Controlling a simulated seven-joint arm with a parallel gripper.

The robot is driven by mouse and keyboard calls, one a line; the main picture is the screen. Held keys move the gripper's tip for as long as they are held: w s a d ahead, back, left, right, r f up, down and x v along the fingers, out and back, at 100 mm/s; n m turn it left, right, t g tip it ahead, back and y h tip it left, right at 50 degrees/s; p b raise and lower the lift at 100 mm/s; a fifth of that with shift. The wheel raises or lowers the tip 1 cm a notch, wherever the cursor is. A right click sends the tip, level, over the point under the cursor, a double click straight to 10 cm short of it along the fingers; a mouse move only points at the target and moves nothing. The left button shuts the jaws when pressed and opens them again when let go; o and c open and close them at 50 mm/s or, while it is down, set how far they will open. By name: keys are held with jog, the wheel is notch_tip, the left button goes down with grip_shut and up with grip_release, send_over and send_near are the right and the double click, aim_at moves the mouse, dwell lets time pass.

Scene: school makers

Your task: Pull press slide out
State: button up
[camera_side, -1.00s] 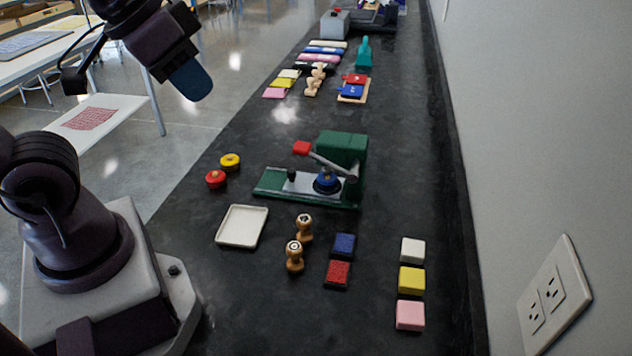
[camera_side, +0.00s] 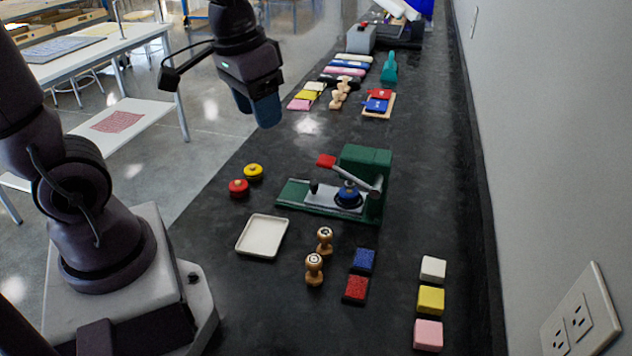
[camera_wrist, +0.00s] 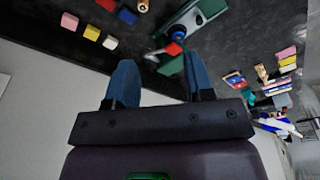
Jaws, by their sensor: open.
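The green press (camera_side: 366,168) stands on the black counter in the side view, with a red-handled lever (camera_side: 327,160) and a blue round die (camera_side: 348,194). Its grey slide (camera_side: 325,197) lies in the green base, with a small dark knob (camera_side: 314,187) at its left end. The press also shows in the wrist view (camera_wrist: 205,10), partly cut off by the top edge. My gripper (camera_side: 262,118) is in the air, above and to the left of the press in the side view. Its two blue fingers (camera_wrist: 157,80) are apart and empty in the wrist view.
Red (camera_side: 238,188) and yellow (camera_side: 253,172) round pieces lie left of the press. A white tray (camera_side: 262,236), wooden stamps (camera_side: 325,240) and coloured blocks (camera_side: 430,299) lie in front. More supplies lie further back. A wall runs along the right.

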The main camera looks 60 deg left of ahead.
jog(key=w+a+f+n+g, duration=0.1)
jog(key=w+a+f+g, duration=0.1)
jog(key=w+a+f, duration=0.4)
jog(key=n, duration=0.1)
send_over(313, 183)
notch_tip(313, 183, down, 9)
notch_tip(313, 183, down, 12)
jog(key=shift+f, duration=0.15)
grip_shut()
